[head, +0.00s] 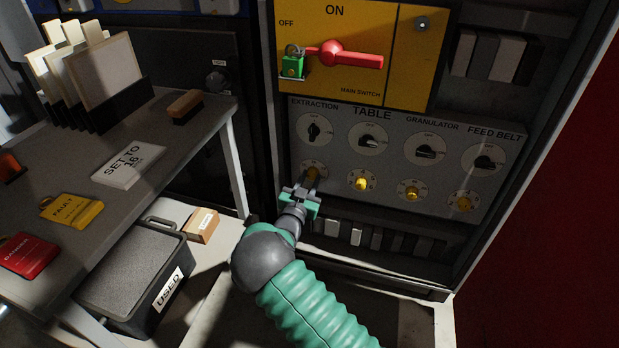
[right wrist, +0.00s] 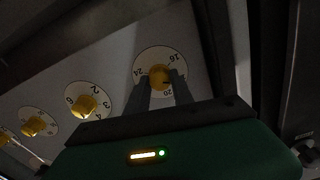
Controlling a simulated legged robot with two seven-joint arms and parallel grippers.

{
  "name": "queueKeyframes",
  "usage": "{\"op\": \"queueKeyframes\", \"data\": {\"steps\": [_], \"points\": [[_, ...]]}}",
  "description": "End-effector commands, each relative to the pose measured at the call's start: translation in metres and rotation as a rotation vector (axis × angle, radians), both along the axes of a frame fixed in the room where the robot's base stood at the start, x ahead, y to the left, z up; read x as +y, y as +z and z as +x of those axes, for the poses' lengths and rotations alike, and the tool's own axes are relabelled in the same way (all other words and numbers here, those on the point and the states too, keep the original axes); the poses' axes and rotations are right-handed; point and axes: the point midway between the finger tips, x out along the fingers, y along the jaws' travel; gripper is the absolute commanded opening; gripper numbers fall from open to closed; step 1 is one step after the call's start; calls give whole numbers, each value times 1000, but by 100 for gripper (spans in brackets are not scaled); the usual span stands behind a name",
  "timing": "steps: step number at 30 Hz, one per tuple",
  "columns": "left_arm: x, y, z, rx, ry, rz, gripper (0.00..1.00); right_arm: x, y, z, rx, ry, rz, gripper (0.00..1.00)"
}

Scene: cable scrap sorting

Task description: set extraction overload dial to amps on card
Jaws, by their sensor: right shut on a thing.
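The extraction overload dial (head: 313,168) is the leftmost of the lower row on the grey panel, under the EXTRACTION label. In the right wrist view its yellow knob (right wrist: 159,75) sits on a white face marked 16, 20 and 24. My right gripper (head: 305,192) is shut on this knob, one finger on each side. The knob's pointer setting is too dark and small to tell. My left gripper is not in view.
Yellow dials (head: 362,184) sit close to the right. Black rotary switches (head: 314,131) are above. The red main switch handle (head: 350,60) points to the right, with a green padlock (head: 292,66) at its left. A USED bin (head: 115,270) stands below the bench.

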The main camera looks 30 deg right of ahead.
Motion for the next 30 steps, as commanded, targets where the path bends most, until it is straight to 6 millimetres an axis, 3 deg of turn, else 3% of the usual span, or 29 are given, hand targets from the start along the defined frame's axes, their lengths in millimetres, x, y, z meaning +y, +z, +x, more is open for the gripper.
{"op": "queueKeyframes", "data": {"steps": [3,15,30], "points": [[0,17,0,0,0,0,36,0,5,0,62,-1,-51,0],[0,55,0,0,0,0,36,0,4,1,341,1,-290,0],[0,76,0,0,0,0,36,2,2,2,637,2,-546,0]]}}
